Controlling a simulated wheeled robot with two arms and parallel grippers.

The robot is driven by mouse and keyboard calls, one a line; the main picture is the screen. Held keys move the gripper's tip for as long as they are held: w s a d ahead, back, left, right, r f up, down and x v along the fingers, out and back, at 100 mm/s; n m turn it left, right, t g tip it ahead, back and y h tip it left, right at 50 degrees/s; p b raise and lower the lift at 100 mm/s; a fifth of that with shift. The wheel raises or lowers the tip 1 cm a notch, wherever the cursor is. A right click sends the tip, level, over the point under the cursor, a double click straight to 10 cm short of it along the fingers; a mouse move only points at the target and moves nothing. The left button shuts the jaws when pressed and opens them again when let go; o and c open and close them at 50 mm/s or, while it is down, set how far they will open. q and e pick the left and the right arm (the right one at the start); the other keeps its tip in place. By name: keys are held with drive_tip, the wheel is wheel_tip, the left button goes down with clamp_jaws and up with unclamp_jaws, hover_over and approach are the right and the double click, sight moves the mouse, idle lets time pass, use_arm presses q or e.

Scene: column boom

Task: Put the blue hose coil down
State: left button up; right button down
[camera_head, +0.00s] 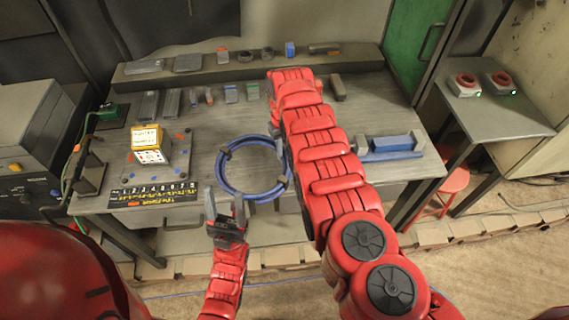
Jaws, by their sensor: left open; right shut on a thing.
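The blue hose coil (221,175) is a ring with dark ties, over the front middle of the grey workbench (195,190). I cannot tell whether it rests on the bench or hangs just above it. My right arm reaches over the bench and hides most of its own gripper (279,146), which shows only as dark parts at the coil's right side, shut on the coil. My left gripper (225,203) is open and empty, at the bench's front edge, just in front of the coil's lower left.
A yellow and white box (147,144) stands left on a grey plate, behind a numbered strip (154,192). A blue block in a grey holder (390,146) is at right. Small parts line the back shelf (250,66). A side table (490,108) holds two red knobs.

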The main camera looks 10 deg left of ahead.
wheel_tip(320, 180, down, 4)
drive_tip(key=b, duration=0.3)
drive_tip(key=shift+r+b, duration=0.15)
drive_tip(key=shift+b, duration=0.2)
drive_tip(key=shift+r, duration=0.15)
drive_tip(key=c, duration=0.8)
unclamp_jaws()
drive_tip(key=shift+o, duration=0.2)
